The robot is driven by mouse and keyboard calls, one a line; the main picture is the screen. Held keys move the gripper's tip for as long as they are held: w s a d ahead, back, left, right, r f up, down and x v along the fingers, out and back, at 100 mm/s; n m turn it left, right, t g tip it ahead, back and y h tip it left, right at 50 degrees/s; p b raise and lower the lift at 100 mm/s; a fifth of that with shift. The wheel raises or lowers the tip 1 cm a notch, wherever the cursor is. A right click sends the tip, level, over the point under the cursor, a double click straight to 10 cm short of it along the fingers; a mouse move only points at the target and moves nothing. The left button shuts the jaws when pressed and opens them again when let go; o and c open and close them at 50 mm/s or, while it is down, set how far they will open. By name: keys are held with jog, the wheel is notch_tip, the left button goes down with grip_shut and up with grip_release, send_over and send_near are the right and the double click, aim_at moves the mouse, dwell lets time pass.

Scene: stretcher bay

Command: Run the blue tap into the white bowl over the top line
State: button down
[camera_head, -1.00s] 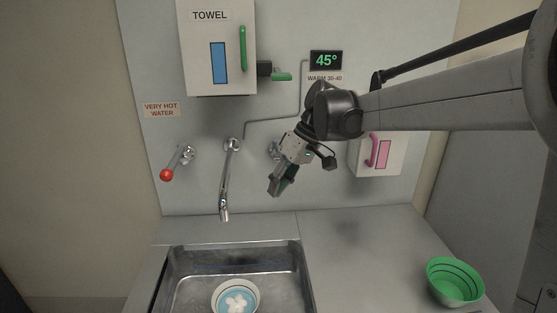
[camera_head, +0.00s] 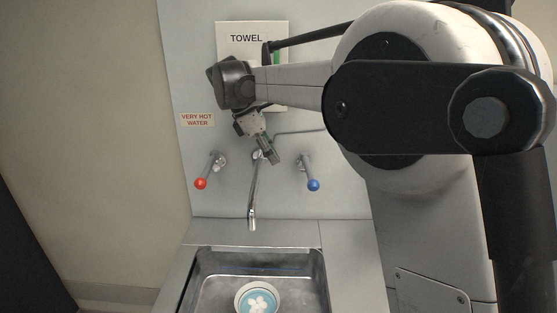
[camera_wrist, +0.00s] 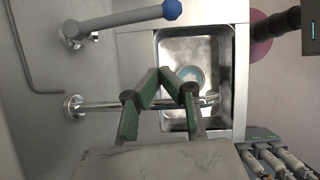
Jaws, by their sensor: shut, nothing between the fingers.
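The white bowl (camera_head: 238,299) sits in the sink under the spout; its inside looks light blue with a white blotchy shape. Its water level against the top line is too small to tell. It also shows in the wrist view (camera_wrist: 204,75). The blue tap (camera_head: 313,185) is a lever with a blue ball, pointing down and slightly right; the wrist view shows its ball (camera_wrist: 172,9) too. The spout (camera_head: 252,205) shows no clear stream. My gripper (camera_head: 273,160) is shut and empty, in front of the spout's base, left of the blue tap and apart from it.
The red-ball tap (camera_head: 201,184) is left of the spout, under the VERY HOT WATER sign (camera_head: 197,120). The towel box (camera_head: 235,30) is above, partly behind my arm. The metal sink (camera_head: 210,258) is open around the bowl. My arm hides the right side.

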aim_at(308, 170)
jog(key=d+f+p, duration=0.2)
jog(key=d+f, duration=0.4)
jog(key=d, duration=0.1)
jog(key=shift+d+f, duration=0.3)
jog(key=shift+f, duration=0.1)
jog(key=shift+s, duration=0.1)
